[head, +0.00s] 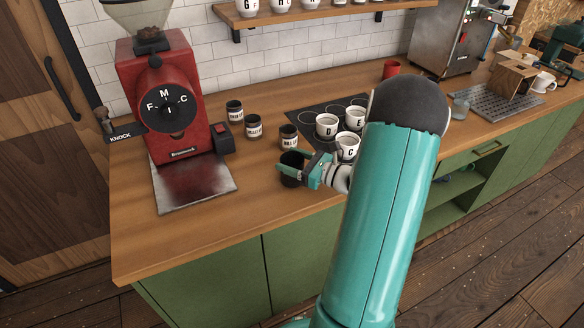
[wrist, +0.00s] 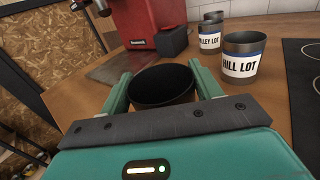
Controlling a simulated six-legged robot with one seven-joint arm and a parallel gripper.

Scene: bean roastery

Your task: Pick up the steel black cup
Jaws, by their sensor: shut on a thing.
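A plain black cup (wrist: 162,88) is between the two fingers of my gripper in the wrist view, with its dark open mouth facing up. In the head view the black cup (head: 291,163) is partly hidden by the teal gripper (head: 291,171). My gripper (wrist: 160,92) is shut on the cup, one finger on each side. The cup is over the wooden counter near its front edge. I cannot tell whether its base touches the counter.
Dark labelled cups stand close behind: the HILL LOT cup (wrist: 243,57), the VALLEY LOT cup (head: 254,127) and another (head: 234,110). White lettered cups (head: 326,126) stand on a black mat (head: 304,117). A red grinder (head: 166,95) is at left. Bare wooden counter (head: 262,205) lies in front.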

